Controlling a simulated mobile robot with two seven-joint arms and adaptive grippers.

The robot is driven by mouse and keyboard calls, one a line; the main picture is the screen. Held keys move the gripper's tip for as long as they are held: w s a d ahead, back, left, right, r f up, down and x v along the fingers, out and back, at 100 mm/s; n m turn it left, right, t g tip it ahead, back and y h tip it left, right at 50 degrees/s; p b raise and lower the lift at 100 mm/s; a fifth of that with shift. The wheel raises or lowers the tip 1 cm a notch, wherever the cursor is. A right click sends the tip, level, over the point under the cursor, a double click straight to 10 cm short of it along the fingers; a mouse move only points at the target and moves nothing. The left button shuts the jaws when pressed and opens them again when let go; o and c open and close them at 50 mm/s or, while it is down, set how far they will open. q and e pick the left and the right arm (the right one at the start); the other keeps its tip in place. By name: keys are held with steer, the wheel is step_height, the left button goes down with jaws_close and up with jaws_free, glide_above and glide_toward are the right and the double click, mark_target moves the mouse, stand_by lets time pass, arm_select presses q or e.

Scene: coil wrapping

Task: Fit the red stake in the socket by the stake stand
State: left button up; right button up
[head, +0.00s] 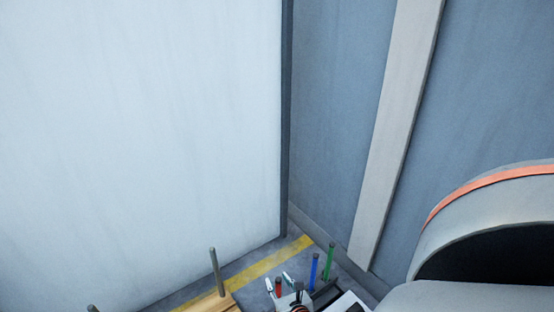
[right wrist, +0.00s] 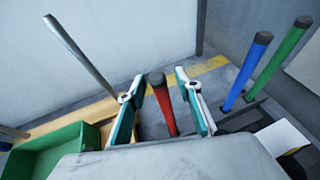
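The red stake (head: 278,288) stands upright at the bottom of the head view; in the right wrist view the red stake (right wrist: 164,108) has a dark top. My right gripper (head: 278,281) is open, with its fingers on either side of the red stake. In the right wrist view, gaps show between the stake and both fingers of the gripper (right wrist: 158,93). The dark stake stand (right wrist: 238,118) is to the right, holding a blue stake (right wrist: 247,72) and a green stake (right wrist: 280,62). The stake's lower end and the socket are hidden or unclear. My left gripper is out of view.
A grey post (right wrist: 80,57) rises from a wooden frame (right wrist: 98,110) on the left. A green bin (right wrist: 45,152) is at the lower left. A pale wall (head: 140,130) and a blue-grey wall (head: 335,120) close off the back. A yellow stripe (head: 262,266) crosses the floor.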

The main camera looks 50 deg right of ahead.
steer(key=shift+r, duration=0.1)
jaws_close()
